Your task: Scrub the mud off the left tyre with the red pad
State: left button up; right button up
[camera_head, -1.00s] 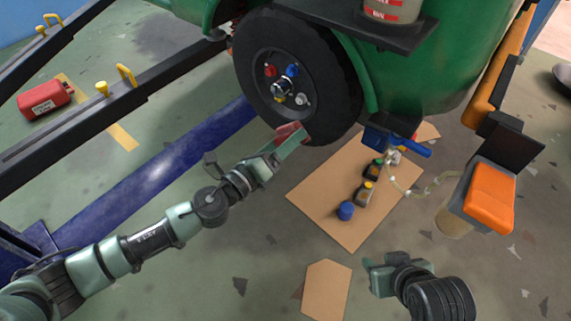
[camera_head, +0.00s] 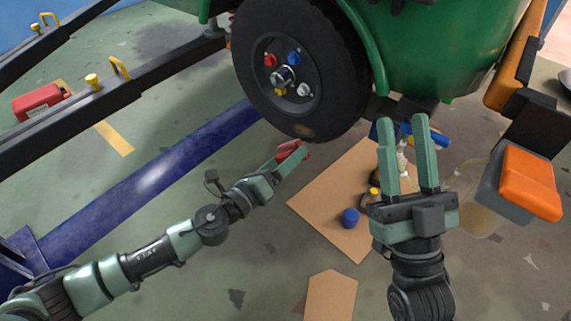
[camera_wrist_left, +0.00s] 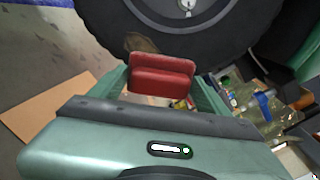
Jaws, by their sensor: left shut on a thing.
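The left tyre (camera_head: 335,62) is a black wheel under the green body, with coloured nuts on its hub. A brownish mud patch (camera_head: 304,131) shows low on its side; in the left wrist view the patch (camera_wrist_left: 143,43) is partly hidden behind the pad. My left gripper (camera_head: 291,156) is shut on the red pad (camera_head: 290,149) just below the tyre. In the left wrist view the red pad (camera_wrist_left: 162,76) sits between the fingers, close to the tyre; I cannot tell whether they touch. My right gripper (camera_head: 407,150) is open and empty, fingers pointing up, in front of the cardboard.
A cardboard sheet (camera_head: 325,205) with a blue-capped bottle (camera_head: 350,217) and other bottles lies below the tyre. An orange-topped container (camera_head: 530,183) stands at right. A red canister (camera_head: 40,102) sits far left.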

pick_arm(q)
jog(key=shift+w, duration=0.15)
jog(key=shift+x, duration=2.9)
pick_arm(e)
jog(key=shift+s+d+r+t+y, duration=0.1)
jog(key=shift+s+r+t+y, duration=0.2)
jog(key=shift+s+r+t, duration=0.15)
pick_arm(q)
jog(key=shift+d, duration=0.15)
pick_arm(e)
jog(key=shift+s, duration=0.1)
